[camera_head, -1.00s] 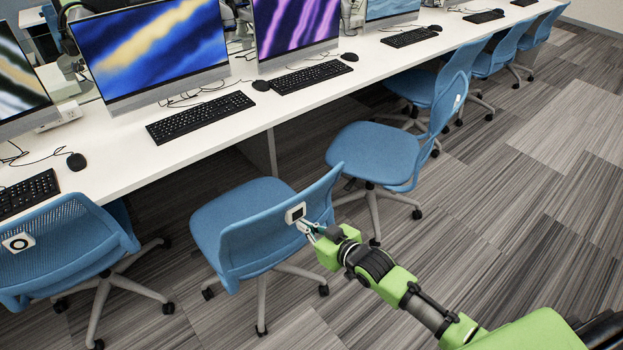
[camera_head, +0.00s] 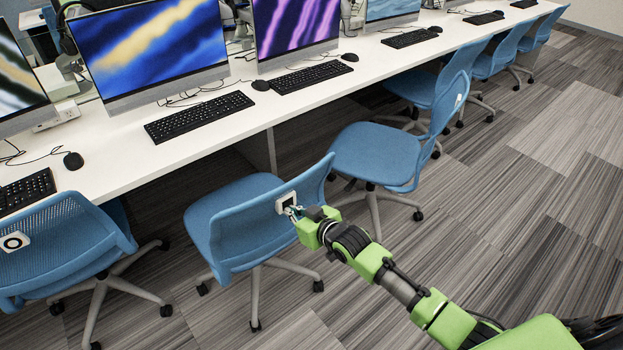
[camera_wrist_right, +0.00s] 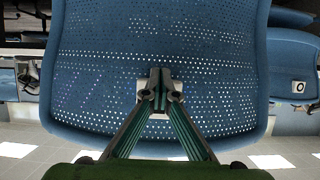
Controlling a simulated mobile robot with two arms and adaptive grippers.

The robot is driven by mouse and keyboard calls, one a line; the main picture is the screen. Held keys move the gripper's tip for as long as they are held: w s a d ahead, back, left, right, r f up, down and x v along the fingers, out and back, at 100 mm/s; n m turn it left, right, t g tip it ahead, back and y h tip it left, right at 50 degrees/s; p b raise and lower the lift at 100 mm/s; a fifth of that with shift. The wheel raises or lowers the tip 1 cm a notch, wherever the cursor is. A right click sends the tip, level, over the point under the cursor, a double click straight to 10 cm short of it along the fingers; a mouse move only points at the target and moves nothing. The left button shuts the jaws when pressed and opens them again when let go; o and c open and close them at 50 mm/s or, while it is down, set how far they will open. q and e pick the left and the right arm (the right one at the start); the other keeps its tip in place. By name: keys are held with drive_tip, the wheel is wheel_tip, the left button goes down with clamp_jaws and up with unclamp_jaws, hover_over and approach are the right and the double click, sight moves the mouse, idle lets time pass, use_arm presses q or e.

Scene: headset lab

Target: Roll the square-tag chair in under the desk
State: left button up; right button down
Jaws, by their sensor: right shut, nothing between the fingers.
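The square-tag chair (camera_head: 240,225) is blue, on a grey wheeled base, with its seat turned toward the white desk (camera_head: 150,172). Its white tag (camera_head: 284,201) sits on the outer face of the backrest, partly hidden by my gripper. My right gripper (camera_head: 294,212) is shut and empty, its fingertips at the tag. In the right wrist view the shut fingertips (camera_wrist_right: 160,88) cover most of the tag, with the perforated backrest (camera_wrist_right: 155,50) filling the picture. They look to be touching it. My left gripper is not in view.
A chair with a circle tag (camera_head: 15,242) stands to the left. Another blue chair (camera_head: 375,152) stands close on the right, near the backrest's edge. More chairs line the desk farther right. Monitors and keyboards (camera_head: 200,115) are on the desktop. The striped floor at right is clear.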

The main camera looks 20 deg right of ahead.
sight(284, 202)
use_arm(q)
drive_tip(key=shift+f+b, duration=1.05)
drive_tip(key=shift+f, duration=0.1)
use_arm(e)
drive_tip(key=shift+w+a, duration=0.3)
drive_tip(key=shift+w, duration=0.5)
drive_tip(key=shift+w+a, duration=0.25)
drive_tip(key=shift+w, duration=0.5)
drive_tip(key=shift+w+a, duration=0.3)
drive_tip(key=shift+w, duration=0.5)
